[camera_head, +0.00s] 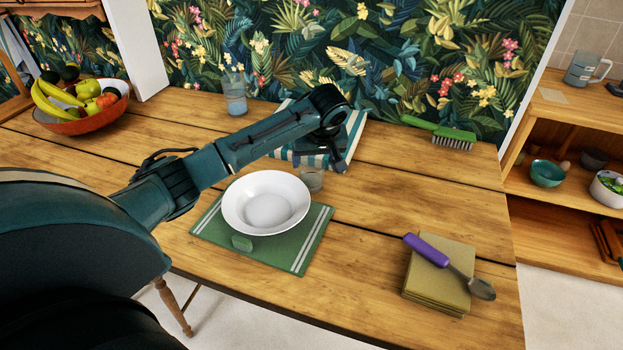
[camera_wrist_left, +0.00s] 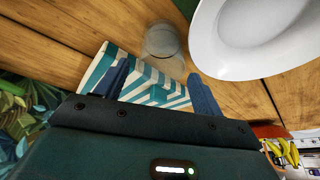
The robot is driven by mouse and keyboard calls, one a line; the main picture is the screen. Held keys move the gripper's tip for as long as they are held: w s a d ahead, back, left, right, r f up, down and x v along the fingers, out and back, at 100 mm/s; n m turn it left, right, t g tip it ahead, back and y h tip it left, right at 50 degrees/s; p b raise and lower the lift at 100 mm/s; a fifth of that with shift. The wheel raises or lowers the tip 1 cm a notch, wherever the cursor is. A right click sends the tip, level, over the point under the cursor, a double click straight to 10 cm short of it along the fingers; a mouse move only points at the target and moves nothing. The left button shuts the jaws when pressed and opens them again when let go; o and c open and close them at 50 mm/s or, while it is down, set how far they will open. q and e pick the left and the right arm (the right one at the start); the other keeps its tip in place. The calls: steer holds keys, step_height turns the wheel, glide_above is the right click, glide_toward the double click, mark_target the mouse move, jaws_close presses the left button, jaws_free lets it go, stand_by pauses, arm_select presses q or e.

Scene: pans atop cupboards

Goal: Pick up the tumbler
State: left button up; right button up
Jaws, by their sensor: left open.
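A small clear glass tumbler (camera_head: 312,180) stands on the wooden table just behind the white bowl (camera_head: 266,203). In the left wrist view the tumbler (camera_wrist_left: 163,42) shows ahead of the fingertips, roughly between their lines, with the bowl (camera_wrist_left: 255,40) to its right. My left gripper (camera_head: 322,162) is open and empty, close behind the tumbler and over the striped cloth (camera_head: 355,130). Its two blue fingers (camera_wrist_left: 158,75) are spread apart in the left wrist view. The gripper partly hides the cloth in the head view. My right gripper is not in view.
A taller bluish glass (camera_head: 235,94) stands at the back. A fruit bowl (camera_head: 85,118) is far left, a green brush (camera_head: 440,132) back right, napkins (camera_head: 437,285) with a purple-handled spoon (camera_head: 428,250) front right.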

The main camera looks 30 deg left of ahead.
mark_target(311, 169)
arm_select(q)
steer(key=shift+x, duration=2.7)
steer(key=shift+s, duration=0.2)
steer(key=shift+c, duration=0.5)
steer(key=c, duration=0.7)
